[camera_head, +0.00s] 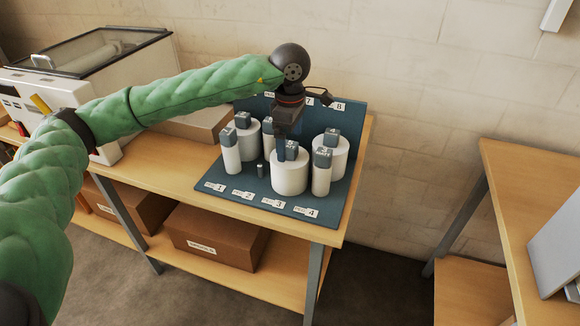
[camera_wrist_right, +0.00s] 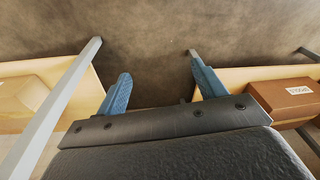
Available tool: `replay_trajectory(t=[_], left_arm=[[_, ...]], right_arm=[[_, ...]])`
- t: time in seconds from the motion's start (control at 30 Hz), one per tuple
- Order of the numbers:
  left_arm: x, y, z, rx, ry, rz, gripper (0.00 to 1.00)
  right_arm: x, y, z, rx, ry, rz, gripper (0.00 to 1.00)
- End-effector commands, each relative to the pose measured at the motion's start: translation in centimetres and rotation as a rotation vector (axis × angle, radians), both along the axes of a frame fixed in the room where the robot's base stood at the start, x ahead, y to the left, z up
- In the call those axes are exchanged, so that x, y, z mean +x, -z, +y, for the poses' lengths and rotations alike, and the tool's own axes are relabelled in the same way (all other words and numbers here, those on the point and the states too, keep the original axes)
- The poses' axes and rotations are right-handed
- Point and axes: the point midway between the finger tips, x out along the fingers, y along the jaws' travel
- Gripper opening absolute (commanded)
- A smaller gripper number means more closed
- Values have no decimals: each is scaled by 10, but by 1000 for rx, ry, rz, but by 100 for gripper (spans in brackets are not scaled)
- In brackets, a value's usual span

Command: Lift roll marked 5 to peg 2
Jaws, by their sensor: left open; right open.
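White rolls with dark marked blocks on top stand on a blue peg board (camera_head: 226,186). The marks are too small to tell which is roll 5. The label for peg 2 (camera_head: 243,195) is at the board's front; behind it a short bare metal peg (camera_head: 260,170) stands with no roll. A wide roll (camera_head: 290,175) stands by label 3, a slim roll (camera_head: 321,180) by label 4 and another slim roll (camera_head: 231,158) by label 1. My left gripper (camera_head: 287,139) is open, pointing down just above and behind the wide roll. My right gripper (camera_wrist_right: 160,82) is open and empty above the floor.
More rolls, including a wide one (camera_head: 333,160), stand in the back row, partly hidden. A laminator (camera_head: 100,75) is at the left of the wooden table (camera_head: 190,178). A cardboard box (camera_head: 215,238) sits on the shelf below. Another table (camera_head: 510,190) is at right.

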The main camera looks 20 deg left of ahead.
Motion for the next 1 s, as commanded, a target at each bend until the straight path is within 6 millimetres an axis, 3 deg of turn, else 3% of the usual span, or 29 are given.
replay_trajectory(t=[0.5, 0.7, 0.93, 1.0], left_arm=[[-2, 36, 0, 0, 0, 2, 100], [-2, 45, 0, 0, 0, 0, 100], [-2, 46, 0, 0, 0, 0, 100], [-2, 46, 0, 0, 0, 0, 88]], right_arm=[[-5, 87, -5, -14, 1, 10, 70], [-7, 101, -6, -16, 1, 8, 70], [-7, 102, -6, -16, 1, 8, 70], [-7, 102, -6, -16, 1, 8, 70]])
